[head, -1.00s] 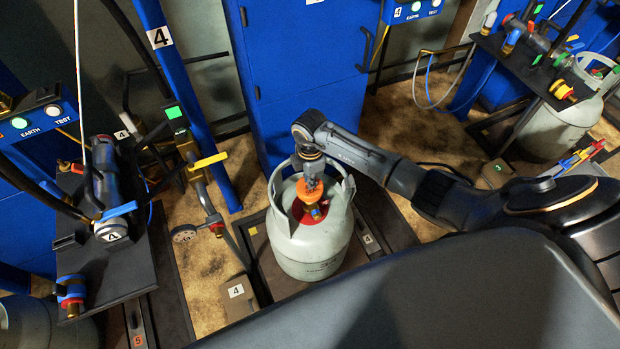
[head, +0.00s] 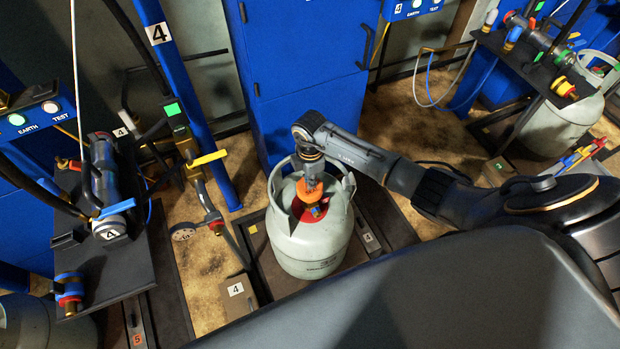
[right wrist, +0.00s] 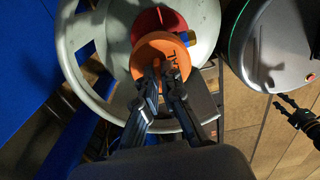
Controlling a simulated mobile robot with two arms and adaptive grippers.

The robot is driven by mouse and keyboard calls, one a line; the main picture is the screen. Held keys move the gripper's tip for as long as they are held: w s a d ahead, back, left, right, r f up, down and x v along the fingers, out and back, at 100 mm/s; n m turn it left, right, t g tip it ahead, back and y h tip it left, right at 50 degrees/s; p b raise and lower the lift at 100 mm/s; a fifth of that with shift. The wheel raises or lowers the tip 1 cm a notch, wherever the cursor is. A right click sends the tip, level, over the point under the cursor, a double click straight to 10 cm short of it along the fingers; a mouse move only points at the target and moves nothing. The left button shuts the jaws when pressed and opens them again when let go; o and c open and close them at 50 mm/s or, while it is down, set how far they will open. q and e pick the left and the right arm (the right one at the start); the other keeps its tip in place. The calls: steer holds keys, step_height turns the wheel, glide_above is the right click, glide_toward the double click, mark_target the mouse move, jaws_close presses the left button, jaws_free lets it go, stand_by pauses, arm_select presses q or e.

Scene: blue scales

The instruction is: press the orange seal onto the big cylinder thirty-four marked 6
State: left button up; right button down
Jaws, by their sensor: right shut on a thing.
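The big grey-white cylinder (head: 308,252) stands upright in the middle of the head view, with a red ring (head: 299,207) around its valve. Its small side marking is too blurred to read, and I see no 6. My right gripper (head: 312,183) is inside the cylinder's collar, shut on the orange seal (head: 304,192). The orange seal (right wrist: 165,52) is over the valve in the right wrist view, between the fingertips (right wrist: 163,72). Whether it is fully seated is hidden. A dark gripper, apparently my left (right wrist: 292,110), shows at the right edge of the wrist view; its jaws are unclear.
The collar and its handles (head: 347,185) surround the right gripper closely. A blue cabinet (head: 300,80) stands behind. A black shelf with tools (head: 110,270) is at left, beside a post with a yellow lever (head: 207,158). Another cylinder (head: 560,125) stands at right.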

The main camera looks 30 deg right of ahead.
steer(key=shift+f+b, duration=0.55)
steer(key=shift+f, duration=0.35)
steer(key=c, duration=1.4)
jaws_free()
steer(key=shift+r, duration=0.15)
